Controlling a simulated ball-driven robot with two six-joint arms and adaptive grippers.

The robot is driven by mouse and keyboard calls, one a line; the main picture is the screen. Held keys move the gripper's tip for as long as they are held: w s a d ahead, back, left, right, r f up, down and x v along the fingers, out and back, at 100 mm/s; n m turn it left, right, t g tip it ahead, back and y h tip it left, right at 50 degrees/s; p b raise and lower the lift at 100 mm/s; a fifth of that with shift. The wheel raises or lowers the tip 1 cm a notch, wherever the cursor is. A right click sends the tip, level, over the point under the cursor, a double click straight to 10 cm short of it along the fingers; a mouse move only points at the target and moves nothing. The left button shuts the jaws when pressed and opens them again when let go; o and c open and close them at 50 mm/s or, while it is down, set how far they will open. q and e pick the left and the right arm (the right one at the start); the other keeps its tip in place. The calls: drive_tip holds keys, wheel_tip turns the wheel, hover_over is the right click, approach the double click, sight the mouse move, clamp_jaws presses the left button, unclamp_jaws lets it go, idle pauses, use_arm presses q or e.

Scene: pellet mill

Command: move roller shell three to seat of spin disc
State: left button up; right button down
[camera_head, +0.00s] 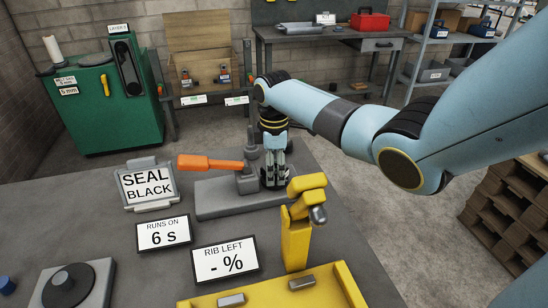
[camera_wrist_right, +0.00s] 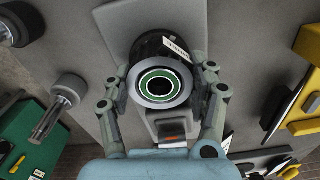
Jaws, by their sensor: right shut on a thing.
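My right gripper (camera_head: 275,178) points down over the grey fixture base (camera_head: 230,203) and is shut on a round roller shell. In the right wrist view the gripper (camera_wrist_right: 164,86) has a finger on each side of the shell (camera_wrist_right: 160,88), which shows a pale rim and a green ring inside. A dark part with a white label (camera_wrist_right: 176,46) shows beyond it. I cannot tell which shell number it is, or whether it touches the base. My left gripper is not in view.
An orange lever (camera_head: 212,162) is beside the gripper. A yellow stand (camera_head: 296,240) and yellow tray (camera_head: 345,285) are in front. Signs reading SEAL BLACK (camera_head: 148,185), RUNS ON 6 s (camera_head: 163,233) and RIB LEFT (camera_head: 225,260) stand on the bench. Bench between signs and disc is clear.

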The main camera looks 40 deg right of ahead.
drive_tip(key=shift+w, duration=0.1)
idle(0.4)
drive_tip(key=shift+f, duration=0.1)
unclamp_jaws()
idle(0.3)
idle(0.4)
wheel_tip(320, 180, up, 3)
drive_tip(key=p, duration=0.3)
drive_tip(key=shift+p, duration=0.3)
drive_tip(key=shift+r+p, duration=0.6)
drive_tip(key=shift+r, duration=2.4)
